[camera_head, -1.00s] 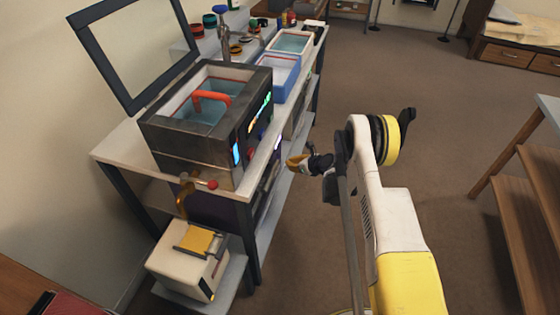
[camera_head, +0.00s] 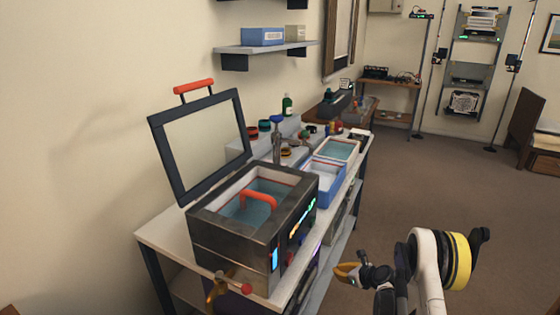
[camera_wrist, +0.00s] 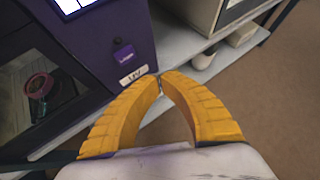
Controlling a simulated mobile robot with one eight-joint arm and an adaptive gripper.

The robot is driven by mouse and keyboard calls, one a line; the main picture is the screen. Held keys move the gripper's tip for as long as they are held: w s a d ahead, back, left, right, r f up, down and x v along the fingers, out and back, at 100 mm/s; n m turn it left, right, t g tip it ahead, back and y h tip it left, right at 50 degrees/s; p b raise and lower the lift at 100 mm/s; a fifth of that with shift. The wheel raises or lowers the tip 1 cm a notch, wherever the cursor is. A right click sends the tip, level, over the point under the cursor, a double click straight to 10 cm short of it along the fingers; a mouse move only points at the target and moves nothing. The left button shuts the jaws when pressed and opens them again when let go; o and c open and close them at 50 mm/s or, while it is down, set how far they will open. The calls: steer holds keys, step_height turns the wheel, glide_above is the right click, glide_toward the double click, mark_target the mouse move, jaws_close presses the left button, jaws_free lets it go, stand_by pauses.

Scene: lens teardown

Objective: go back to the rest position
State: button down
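My gripper (camera_head: 347,270) hangs in the air at the front right of the workbench (camera_head: 152,233), low in the head view. In the wrist view the yellow fingers of my gripper (camera_wrist: 160,78) curve together and their tips meet, with nothing seen between them. The gripper is shut and empty. Beyond the tips, the wrist view shows a purple cabinet (camera_wrist: 112,28) with a UV label below the bench top. The gripper looks apart from it.
A dark metal bath (camera_head: 232,240) with its lid (camera_head: 205,140) raised stands on the bench. A blue tub (camera_head: 325,185) and a white tub (camera_head: 341,150) stand behind it. Open brown floor (camera_head: 430,190) lies to the right of the bench.

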step_height(320, 180, up, 18)
steer(key=a+n+g+h, duration=0.1)
steer(key=a+n, duration=0.2)
steer(key=n, duration=0.4)
steer(key=s+a+r+n+h, duration=0.1)
steer(key=s+a+r+n, duration=0.2)
steer(key=s+r+n, duration=0.65)
steer(key=s+r+n+h, duration=0.1)
steer(key=s+r+n, duration=0.3)
steer(key=s, duration=0.6)
steer(key=s+a+r+n+g+h, duration=0.1)
steer(key=s+r+n, duration=0.3)
steer(key=s, duration=0.6)
steer(key=s+r+n+h, duration=0.1)
steer(key=s+r+n, duration=0.2)
steer(key=s, duration=0.7)
steer(key=shift+a+r+n, duration=0.4)
steer(key=shift+n, duration=0.25)
steer(key=shift+s, duration=0.1)
